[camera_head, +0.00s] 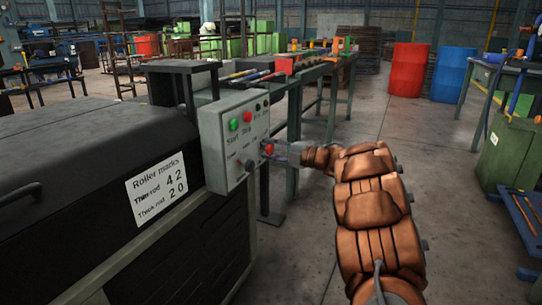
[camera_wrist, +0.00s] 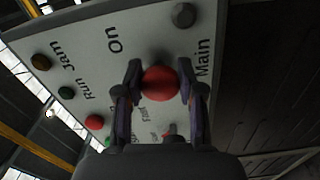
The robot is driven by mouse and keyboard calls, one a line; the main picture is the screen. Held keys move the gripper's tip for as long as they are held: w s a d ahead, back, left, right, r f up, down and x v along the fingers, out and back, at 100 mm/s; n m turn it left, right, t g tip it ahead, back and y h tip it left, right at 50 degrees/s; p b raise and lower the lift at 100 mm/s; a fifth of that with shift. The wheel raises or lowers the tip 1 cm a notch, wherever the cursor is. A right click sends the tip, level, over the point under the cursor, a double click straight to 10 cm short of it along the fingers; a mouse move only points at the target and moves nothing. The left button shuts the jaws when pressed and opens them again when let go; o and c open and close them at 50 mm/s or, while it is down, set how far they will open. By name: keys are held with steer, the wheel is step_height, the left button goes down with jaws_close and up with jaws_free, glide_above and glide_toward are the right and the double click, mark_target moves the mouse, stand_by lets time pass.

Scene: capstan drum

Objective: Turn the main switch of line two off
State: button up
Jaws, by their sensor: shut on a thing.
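A grey control box (camera_head: 222,150) stands on the side of the dark machine at left. A round red knob (camera_wrist: 160,83) projects from its face, between the printed words "On" and "Main". My gripper (camera_head: 272,150) reaches it from the right, and its two fingers (camera_wrist: 160,90) are shut on the red knob, one on each side. The red knob also shows in the head view (camera_head: 268,148), partly covered by the fingers. I cannot tell which way the knob is turned. No line number is legible on the box.
The box also carries a dark round knob (camera_wrist: 183,15), a green button (camera_head: 233,125), a red button (camera_head: 247,116) and small lamps. A "Roller marks" sign (camera_head: 157,188) is on the machine.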

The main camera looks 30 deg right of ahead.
steer(key=shift+n+b, duration=0.55)
steer(key=shift+n, duration=0.25)
steer(key=o, duration=1.2)
steer(key=shift+c, duration=0.2)
steer(key=v, duration=1.2)
